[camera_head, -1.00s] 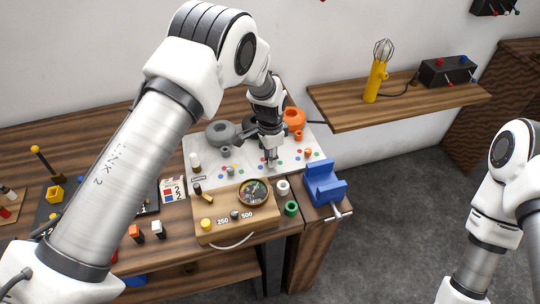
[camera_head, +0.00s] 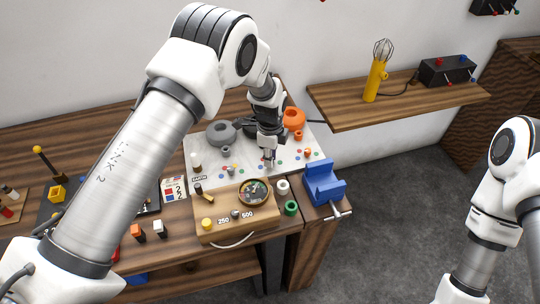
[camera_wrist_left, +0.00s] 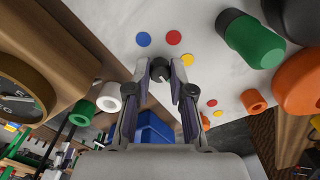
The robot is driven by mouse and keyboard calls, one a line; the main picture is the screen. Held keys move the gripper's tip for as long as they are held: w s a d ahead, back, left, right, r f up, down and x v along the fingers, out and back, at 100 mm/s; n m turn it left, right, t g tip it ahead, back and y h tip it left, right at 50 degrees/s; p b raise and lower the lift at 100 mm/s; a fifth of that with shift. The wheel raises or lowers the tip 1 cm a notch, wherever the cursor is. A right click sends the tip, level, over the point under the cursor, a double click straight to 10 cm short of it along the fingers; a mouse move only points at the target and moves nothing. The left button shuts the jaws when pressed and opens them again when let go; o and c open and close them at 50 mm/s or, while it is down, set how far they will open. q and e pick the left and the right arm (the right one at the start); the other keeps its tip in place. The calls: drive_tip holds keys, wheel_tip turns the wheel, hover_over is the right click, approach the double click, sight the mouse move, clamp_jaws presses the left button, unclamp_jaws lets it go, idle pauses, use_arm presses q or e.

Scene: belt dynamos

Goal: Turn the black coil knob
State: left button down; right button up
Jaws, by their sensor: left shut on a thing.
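The black coil knob (camera_wrist_left: 160,72) is a small dark cylinder on the white board. In the left wrist view it sits between the fingertips of my left gripper (camera_wrist_left: 160,82), which is shut on it. In the head view this gripper (camera_head: 269,158) points down at the board (camera_head: 215,178); the knob is too small and covered to make out there. The black coil (camera_head: 246,127) on the board is partly hidden behind my left wrist. My right arm shows at the right edge, but its gripper is out of view.
A grey coil (camera_head: 220,132) and an orange coil (camera_head: 294,117) stand on the board's far side. Colored dots and small knobs surround the gripper. A wall shelf (camera_head: 400,103) is at right.

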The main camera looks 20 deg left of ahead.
use_arm(q)
drive_tip(key=shift+s+f, duration=0.25)
drive_tip(key=c, duration=1)
unclamp_jaws()
drive_tip(key=shift+c, duration=0.2)
drive_tip(key=shift+w+d+r, duration=0.1)
drive_tip(key=shift+w, duration=0.05)
wheel_tip(320, 180, up, 12)
drive_tip(key=shift+w+f, duration=0.1)
